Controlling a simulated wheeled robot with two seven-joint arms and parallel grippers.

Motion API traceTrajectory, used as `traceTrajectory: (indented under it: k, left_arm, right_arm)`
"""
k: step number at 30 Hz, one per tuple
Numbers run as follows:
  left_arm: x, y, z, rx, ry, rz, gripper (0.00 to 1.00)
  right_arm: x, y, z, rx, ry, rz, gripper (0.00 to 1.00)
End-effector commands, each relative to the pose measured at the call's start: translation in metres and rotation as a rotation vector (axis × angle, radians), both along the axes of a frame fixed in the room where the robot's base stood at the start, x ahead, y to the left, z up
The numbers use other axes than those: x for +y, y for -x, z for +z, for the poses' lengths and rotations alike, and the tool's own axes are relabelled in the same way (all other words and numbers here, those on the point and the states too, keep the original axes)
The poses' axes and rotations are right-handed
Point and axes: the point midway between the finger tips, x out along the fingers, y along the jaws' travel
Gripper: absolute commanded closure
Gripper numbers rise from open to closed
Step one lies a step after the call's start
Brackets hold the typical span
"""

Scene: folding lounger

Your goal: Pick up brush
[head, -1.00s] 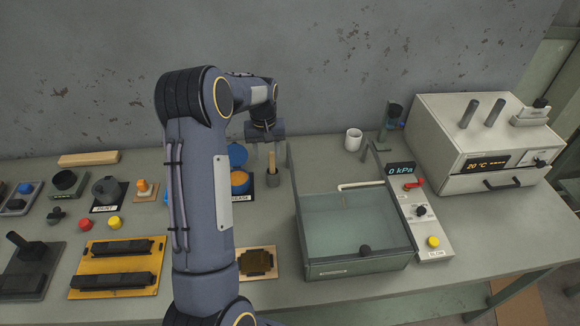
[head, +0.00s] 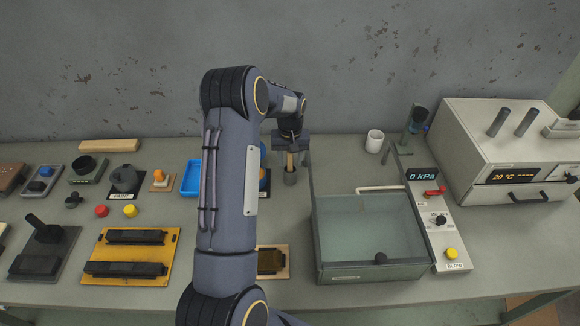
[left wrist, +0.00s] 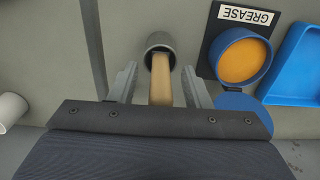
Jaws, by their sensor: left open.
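The brush (left wrist: 161,85) stands in a small grey cup (left wrist: 160,43); its tan handle shows and its lower end is hidden in the cup. In the head view the handle (head: 290,161) rises from the cup (head: 290,178) behind the left arm. My left gripper (left wrist: 158,78) is open, with one finger on each side of the handle; I cannot tell whether they touch it. In the head view this gripper (head: 291,146) is at the top of the handle. My right gripper is not in view.
The grease pot (left wrist: 241,58) and a blue tray (left wrist: 297,65) are beside the cup. A glass-topped box (head: 365,235) stands to the right, with a white cup (head: 374,141) behind it. A yellow plate (head: 128,256) with black bars lies left.

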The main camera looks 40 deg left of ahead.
Motion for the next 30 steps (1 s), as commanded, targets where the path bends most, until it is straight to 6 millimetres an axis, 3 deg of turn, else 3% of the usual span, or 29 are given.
traceTrajectory:
  k: [1,3,10,20,30]
  left_arm:
    - [0.0003,0.0004,-0.0138,0.001,0.001,0.001,0.56]
    - [0.0006,0.0001,-0.0194,0.000,0.000,0.001,0.56]
    - [0.0006,0.0001,-0.0189,-0.001,0.000,0.001,0.56]
    - [0.0006,0.0001,-0.0187,-0.001,0.000,0.001,0.98]
    - [0.0007,-0.0005,-0.0148,-0.003,-0.001,0.001,1.00]
  right_arm:
    - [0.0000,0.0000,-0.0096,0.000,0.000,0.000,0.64]
    - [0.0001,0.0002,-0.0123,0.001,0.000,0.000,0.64]
    - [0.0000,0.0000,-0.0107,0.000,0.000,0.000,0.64]
    - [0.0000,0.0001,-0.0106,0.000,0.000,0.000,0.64]
    - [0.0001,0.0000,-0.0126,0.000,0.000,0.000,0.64]
